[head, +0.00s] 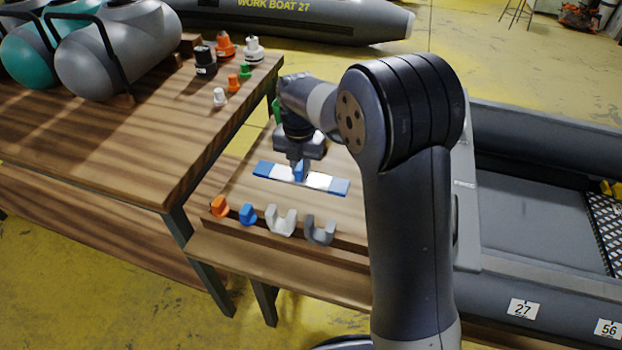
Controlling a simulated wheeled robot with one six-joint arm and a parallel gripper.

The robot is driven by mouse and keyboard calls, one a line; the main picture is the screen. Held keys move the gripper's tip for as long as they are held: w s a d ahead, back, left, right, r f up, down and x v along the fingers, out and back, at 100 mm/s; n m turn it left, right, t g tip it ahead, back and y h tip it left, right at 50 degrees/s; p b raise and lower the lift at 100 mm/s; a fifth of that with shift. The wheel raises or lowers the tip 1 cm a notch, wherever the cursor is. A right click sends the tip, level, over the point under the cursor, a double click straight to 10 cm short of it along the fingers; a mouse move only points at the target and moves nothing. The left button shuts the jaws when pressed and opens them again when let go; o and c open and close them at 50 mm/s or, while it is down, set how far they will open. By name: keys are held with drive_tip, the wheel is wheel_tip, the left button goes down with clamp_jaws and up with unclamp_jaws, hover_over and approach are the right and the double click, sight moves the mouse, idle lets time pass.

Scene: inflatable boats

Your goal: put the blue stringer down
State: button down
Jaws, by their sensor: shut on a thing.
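The blue stringer (318,182) is a flat bar with blue ends and a pale middle, with a blue upright piece near its centre. It lies level across the wooden bench (239,193) in the middle of the head view. My gripper (300,170) points down from above and is shut on the stringer near its middle. The fingers hide part of its centre. I cannot tell whether its underside touches the bench or is slightly above it.
In front stand an orange piece (219,206), a small blue piece (247,214), a light grey cradle (281,221) and a dark grey cradle (320,231). The left table (120,150) holds several valve caps and grey (110,55) and teal cylinders. A grey boat (540,190) lies right.

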wheel_tip(320, 180, down, 10)
drive_tip(key=shift+r+b, duration=0.25)
drive_tip(key=shift+b, duration=0.7)
drive_tip(key=shift+f, duration=0.15)
drive_tip(key=c, duration=1.4)
unclamp_jaws()
drive_tip(key=shift+o, duration=0.2)
wheel_tip(320, 180, up, 12)
drive_tip(key=shift+r+p, duration=0.2)
drive_tip(key=shift+p, duration=1)
drive_tip(key=shift+f, duration=0.1)
